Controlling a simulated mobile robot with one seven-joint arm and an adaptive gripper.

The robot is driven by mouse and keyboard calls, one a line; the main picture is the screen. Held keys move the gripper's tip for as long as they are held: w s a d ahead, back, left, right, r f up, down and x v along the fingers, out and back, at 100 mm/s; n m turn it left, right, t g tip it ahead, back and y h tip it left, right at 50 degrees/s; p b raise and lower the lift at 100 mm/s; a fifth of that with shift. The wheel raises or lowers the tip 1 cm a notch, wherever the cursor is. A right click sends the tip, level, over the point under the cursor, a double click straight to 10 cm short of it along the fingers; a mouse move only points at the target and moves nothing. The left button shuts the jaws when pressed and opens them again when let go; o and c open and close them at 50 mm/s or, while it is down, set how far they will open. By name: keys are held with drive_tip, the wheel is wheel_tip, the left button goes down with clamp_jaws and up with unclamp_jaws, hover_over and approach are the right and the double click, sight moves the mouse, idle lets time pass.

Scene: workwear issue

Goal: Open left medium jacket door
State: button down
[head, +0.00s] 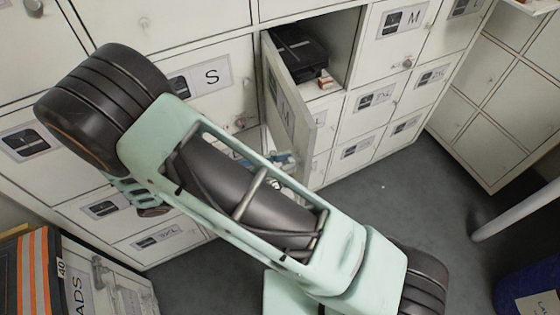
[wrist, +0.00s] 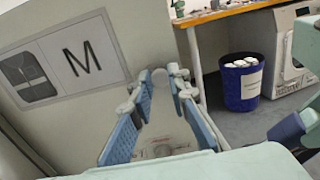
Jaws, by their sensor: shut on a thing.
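The left medium jacket door (head: 288,112) stands partly open in the head view, swung outward on its left side. Its M label shows large in the wrist view (wrist: 82,56). The open compartment (head: 345,45) behind it holds dark folded clothing (head: 300,52) and a small orange and white item. My gripper (head: 284,160) is at the lower free side of the door, mostly hidden by my arm. In the wrist view its blue-padded fingers (wrist: 162,78) are beside the door face, closed on part of the door; the exact grip point is unclear.
Closed lockers surround the door, including an S door (head: 212,77) and another M door (head: 402,22). A blue bin (wrist: 243,85) and a wooden-topped bench (wrist: 215,14) stand beyond.

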drive_tip(key=c, duration=1.8)
unclamp_jaws()
drive_tip(key=shift+c, duration=0.2)
drive_tip(key=shift+a, duration=0.1)
drive_tip(key=v, duration=1.1)
drive_tip(key=shift+s+a, duration=0.2)
drive_tip(key=shift+a, duration=0.15)
drive_tip(key=shift+r, duration=0.1)
